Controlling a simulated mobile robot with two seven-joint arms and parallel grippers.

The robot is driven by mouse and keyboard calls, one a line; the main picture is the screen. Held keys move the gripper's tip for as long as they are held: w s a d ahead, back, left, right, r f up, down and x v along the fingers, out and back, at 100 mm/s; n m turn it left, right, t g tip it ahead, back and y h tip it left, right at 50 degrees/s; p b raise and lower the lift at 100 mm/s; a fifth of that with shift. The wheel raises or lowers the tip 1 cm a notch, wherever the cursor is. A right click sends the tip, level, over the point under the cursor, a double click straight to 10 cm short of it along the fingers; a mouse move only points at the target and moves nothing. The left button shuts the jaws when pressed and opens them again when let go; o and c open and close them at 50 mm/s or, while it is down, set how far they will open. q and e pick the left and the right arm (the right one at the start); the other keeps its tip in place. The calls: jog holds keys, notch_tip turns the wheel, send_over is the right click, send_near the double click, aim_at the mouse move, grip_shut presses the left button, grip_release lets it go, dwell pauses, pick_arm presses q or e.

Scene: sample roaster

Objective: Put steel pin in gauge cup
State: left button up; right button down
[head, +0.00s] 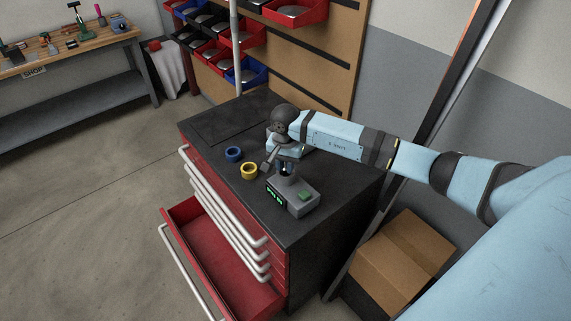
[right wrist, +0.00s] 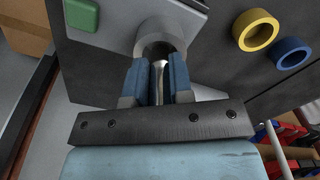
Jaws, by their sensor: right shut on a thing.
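The grey gauge (head: 292,203) with a lit green display stands on the dark top of the tool cabinet. Its round grey cup (right wrist: 148,28) shows in the right wrist view, with a dark opening facing my fingers. My right gripper (right wrist: 158,78) is shut on the steel pin (right wrist: 158,80), a thin bright piece between the two blue fingers. The pin's far end is at the cup's mouth; I cannot tell how far inside it is. In the head view the right gripper (head: 283,160) is right above the gauge and hides most of the cup. My left gripper is out of view.
A yellow ring (head: 249,171) and a blue ring (head: 233,154) lie left of the gauge. The green button (head: 306,195) is on the gauge's right. The red drawer (head: 222,258) stands open below. A cardboard box (head: 405,258) is at lower right.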

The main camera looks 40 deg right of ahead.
jog(key=c, duration=1)
grip_release()
jog(key=shift+f, duration=0.1)
jog(key=shift+r, duration=0.55)
notch_tip(320, 180, up, 11)
jog(key=shift+r, duration=0.1)
